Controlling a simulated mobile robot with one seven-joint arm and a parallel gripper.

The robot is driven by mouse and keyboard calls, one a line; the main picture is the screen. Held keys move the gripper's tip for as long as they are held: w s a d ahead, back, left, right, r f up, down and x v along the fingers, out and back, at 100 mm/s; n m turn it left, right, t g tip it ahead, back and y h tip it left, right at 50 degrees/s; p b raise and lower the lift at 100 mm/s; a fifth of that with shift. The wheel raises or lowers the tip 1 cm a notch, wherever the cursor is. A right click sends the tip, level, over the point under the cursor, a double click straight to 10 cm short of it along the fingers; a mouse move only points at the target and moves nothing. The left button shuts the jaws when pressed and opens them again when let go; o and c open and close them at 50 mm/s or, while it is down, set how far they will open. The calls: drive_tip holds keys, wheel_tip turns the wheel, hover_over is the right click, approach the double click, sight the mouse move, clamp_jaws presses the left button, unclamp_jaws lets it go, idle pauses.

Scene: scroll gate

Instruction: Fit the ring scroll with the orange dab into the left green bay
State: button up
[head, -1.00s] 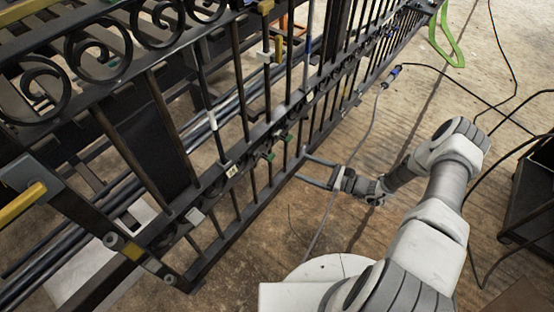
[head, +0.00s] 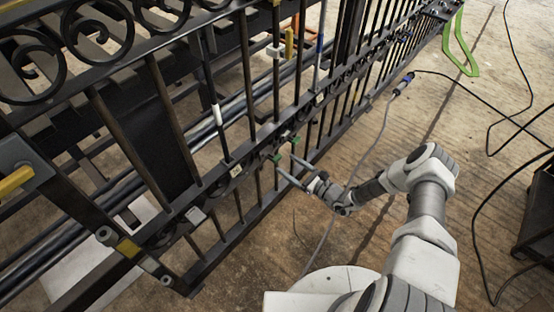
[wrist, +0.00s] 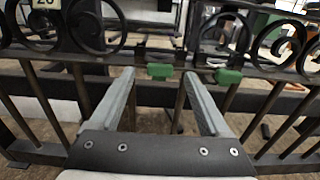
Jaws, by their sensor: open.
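My gripper (head: 287,170) is open, its two fingers pointing at the gate's middle rail; nothing is held. In the wrist view the fingers (wrist: 158,78) stand apart, with a left green block (wrist: 160,71) seen between their tips. A right green block (wrist: 228,76) is just right of the right fingertip. Both green blocks also show on the gate in the head view, the nearer one (head: 274,158) close to the fingertips. Contact cannot be told. Dark scrolls flank the blocks in the wrist view, left (wrist: 95,25) and right (wrist: 222,30). I see no clear orange dab on any scroll.
The black gate (head: 180,205) runs diagonally, with upright bars and scrolls (head: 100,30) along its top. A grey cable (head: 372,150) lies on the floor beside my arm. A dark box (head: 535,215) stands at the right. Floor between gate and box is mostly open.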

sight(279, 158)
drive_tip(key=b+x, duration=0.1)
drive_tip(key=x, duration=0.5)
clamp_jaws()
idle(0.3)
drive_tip(key=shift+s, duration=0.1)
idle(0.9)
